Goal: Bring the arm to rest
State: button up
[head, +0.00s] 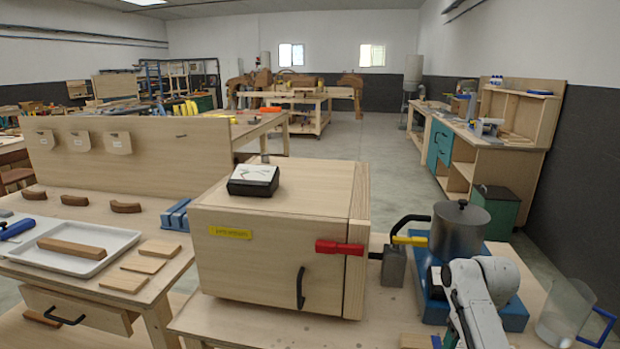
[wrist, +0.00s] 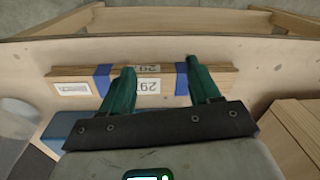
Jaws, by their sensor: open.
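My gripper (wrist: 160,68) shows in the wrist view with two green fingers spread apart. Nothing is held between them. A bundle of wooden strips (wrist: 75,79) with blue tape and white labels marked 29 lies across the view on the pale bench top (wrist: 270,55). The fingertips overlap the bundle in this picture; I cannot tell whether they touch it. In the head view my grey-white arm (head: 475,295) reaches down at the lower right, in front of the blue base with the metal pot. The gripper's end is out of that frame.
A wooden cabinet (head: 250,250) with a red latch handle stands left of my arm. A metal pot (head: 459,230) is close behind the arm, and a clear jug (head: 566,310) with a blue handle is to its right. The floor (head: 345,150) beyond is open.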

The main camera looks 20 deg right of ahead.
jog(key=s+a+f+n, duration=0.1)
jog(key=s+a+f, duration=0.4)
jog(key=a, duration=0.3)
jog(key=s+a+f+n, duration=0.1)
jog(key=s+a+f, duration=0.3)
jog(key=a, duration=0.5)
jog(key=s+a, duration=0.3)
jog(key=s, duration=0.6)
jog(key=s+a+r+n, duration=0.1)
jog(key=s+a, duration=0.2)
jog(key=s, duration=0.7)
jog(key=shift+a+n+h, duration=0.25)
jog(key=shift+n+h, duration=0.05)
jog(key=shift+h, duration=0.1)
